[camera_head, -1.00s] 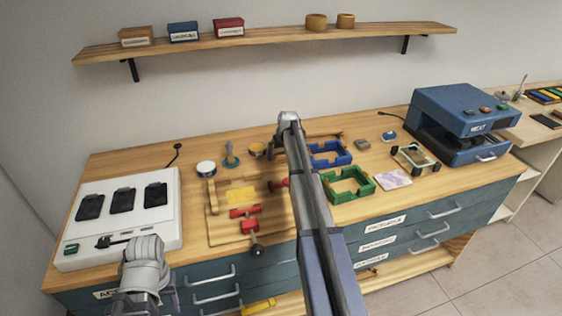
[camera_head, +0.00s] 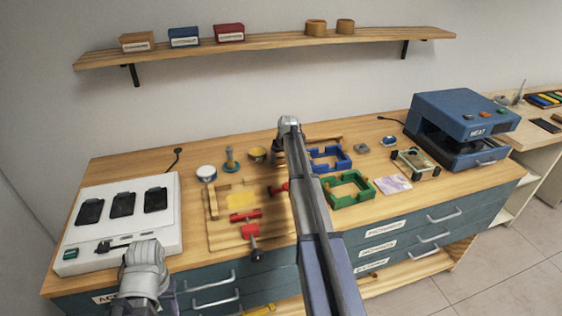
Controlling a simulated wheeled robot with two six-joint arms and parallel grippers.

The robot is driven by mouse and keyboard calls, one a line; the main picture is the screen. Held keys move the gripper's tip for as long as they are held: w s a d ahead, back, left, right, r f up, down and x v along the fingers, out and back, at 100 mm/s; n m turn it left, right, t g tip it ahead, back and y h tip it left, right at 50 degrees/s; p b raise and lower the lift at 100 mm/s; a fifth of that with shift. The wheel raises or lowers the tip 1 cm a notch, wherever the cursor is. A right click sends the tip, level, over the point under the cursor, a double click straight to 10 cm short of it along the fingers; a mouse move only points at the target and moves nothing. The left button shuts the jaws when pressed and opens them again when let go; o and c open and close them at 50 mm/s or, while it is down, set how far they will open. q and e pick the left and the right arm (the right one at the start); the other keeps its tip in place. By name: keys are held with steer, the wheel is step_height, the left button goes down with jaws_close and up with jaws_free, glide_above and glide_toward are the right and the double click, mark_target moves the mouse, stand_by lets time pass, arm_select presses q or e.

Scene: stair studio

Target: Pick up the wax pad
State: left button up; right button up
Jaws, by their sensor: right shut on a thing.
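I cannot make out a wax pad for certain. A flat yellow pad (camera_head: 240,200) lies on the wooden board (camera_head: 218,228) left of my right arm. My right gripper (camera_head: 280,158) is at the back of the bench, beside a small yellow-topped tin (camera_head: 257,154) and mostly hidden by its own arm. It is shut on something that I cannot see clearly. My left arm enters at the bottom left, in front of the white station; its fingers do not show.
A blue frame (camera_head: 330,163) and a green frame (camera_head: 348,199) lie right of my right arm. A blue heat press (camera_head: 465,112) stands at the right. Red clamps (camera_head: 250,229) sit on the board. A white station (camera_head: 170,228) is at the left. A shelf (camera_head: 270,41) hangs above.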

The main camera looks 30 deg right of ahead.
mark_target(281, 158)
steer(key=shift+r, duration=0.1)
step_height(281, 158, up, 10)
steer(key=p, duration=1)
steer(key=o, duration=1)
steer(key=c, duration=0.7)
